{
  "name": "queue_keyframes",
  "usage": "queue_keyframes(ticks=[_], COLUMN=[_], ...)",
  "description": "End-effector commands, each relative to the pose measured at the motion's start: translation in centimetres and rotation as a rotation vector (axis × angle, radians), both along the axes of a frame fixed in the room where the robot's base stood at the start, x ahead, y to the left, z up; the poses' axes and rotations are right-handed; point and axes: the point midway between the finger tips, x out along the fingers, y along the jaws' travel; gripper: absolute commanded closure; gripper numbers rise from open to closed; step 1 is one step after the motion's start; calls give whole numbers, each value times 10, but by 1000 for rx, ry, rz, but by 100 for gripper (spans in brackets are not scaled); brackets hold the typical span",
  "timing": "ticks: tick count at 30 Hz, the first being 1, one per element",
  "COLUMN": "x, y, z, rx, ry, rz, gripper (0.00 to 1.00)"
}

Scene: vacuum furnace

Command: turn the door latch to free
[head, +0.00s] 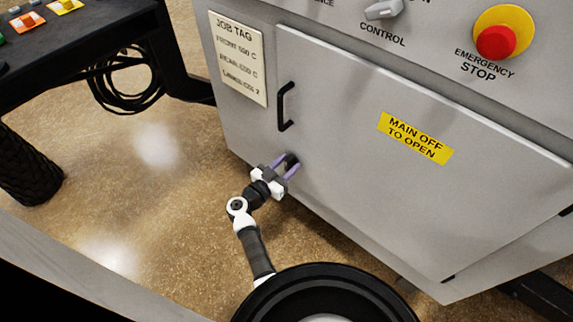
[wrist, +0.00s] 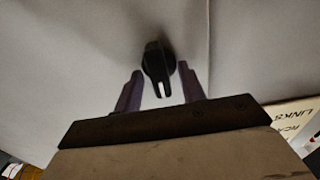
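The door latch (head: 291,160) is a small black knob on the grey cabinet door (head: 350,170), below the door handle near the left edge. It also shows in the wrist view as a black latch (wrist: 156,62) with a pale mark on its narrow end, which points toward my gripper's palm. My gripper (head: 287,163) is at the latch, its purple fingers on either side of it. In the wrist view my gripper (wrist: 160,72) is open, with small gaps between the fingers and the latch. The head view does not show contact clearly.
A black door handle (head: 286,106) stands out above the latch. A job tag (head: 238,58) hangs to its left. A yellow label (head: 415,138) is on the door. The control knob (head: 385,9) and red emergency stop (head: 496,42) are above. A black table (head: 75,45) stands at left.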

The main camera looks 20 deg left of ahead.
Motion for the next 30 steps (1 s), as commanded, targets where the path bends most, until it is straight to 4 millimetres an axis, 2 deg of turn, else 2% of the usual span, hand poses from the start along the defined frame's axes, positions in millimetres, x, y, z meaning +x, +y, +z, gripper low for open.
queue_keyframes(ticks=[8, 17, 30], x=[1, 1, 1], y=[0, 0, -2], z=[0, 0, 2], rx=[0, 0, 77], ry=[0, 0, -28], rz=[0, 0, -3], gripper=[61, 100, 100])
